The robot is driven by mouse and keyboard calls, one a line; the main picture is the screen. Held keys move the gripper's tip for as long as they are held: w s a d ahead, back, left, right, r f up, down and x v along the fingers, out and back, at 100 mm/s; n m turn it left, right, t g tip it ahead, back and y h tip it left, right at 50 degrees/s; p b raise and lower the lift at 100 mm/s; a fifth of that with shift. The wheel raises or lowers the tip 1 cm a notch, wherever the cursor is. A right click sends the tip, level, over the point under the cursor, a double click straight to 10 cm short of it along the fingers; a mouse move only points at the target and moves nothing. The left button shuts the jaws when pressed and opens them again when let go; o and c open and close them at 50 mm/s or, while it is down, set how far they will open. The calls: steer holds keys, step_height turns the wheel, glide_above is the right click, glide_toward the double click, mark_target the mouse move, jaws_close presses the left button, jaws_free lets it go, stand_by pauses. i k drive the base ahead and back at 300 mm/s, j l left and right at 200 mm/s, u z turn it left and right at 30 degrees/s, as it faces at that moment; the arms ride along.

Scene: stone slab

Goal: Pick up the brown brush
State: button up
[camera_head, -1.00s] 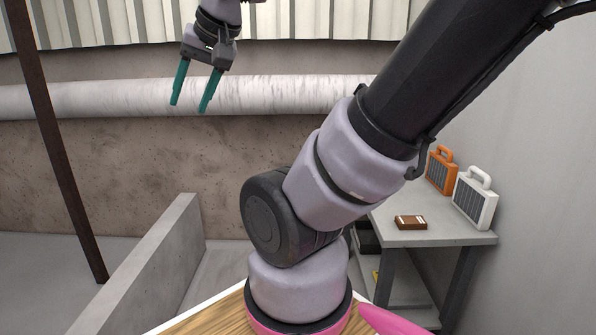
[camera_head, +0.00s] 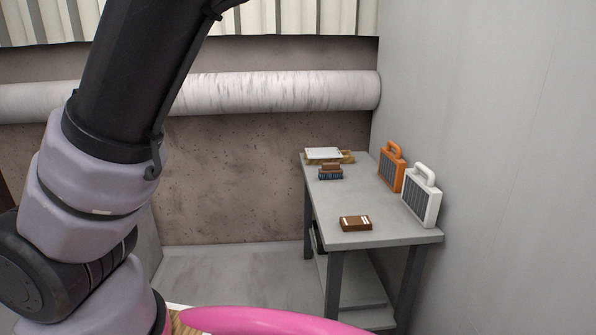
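A small brown block-shaped thing with two pale marks on top (camera_head: 355,223) lies near the front edge of the grey table (camera_head: 385,238). Farther back on the table is a small thing with a brown top and a dark blue, bristle-like lower part (camera_head: 330,174). Both are small in this view, and I cannot tell for sure which is the brown brush. My gripper is out of view now; only my upper arm links show at the left, well apart from the table.
An orange box with a handle (camera_head: 391,168) and a white one (camera_head: 422,196) stand along the table's right side, near the wall. A pale flat thing (camera_head: 323,154) lies at the back. A lower shelf (camera_head: 362,290) is under the table. Floor left of it is clear.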

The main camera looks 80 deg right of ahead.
mark_target(329, 170)
steer(key=l, duration=0.4)
steer(key=i+l, duration=0.1)
steer(key=l, duration=0.25)
steer(key=l+z, duration=0.15)
steer(key=z, duration=0.35)
steer(key=i+l+z, duration=0.1)
steer(key=z, duration=0.4)
steer(key=l+z, duration=0.1)
steer(key=z, duration=0.35)
steer(key=i+z, duration=0.15)
steer(key=z, duration=0.35)
steer(key=i+l+z, duration=0.1)
steer(key=z, duration=0.4)
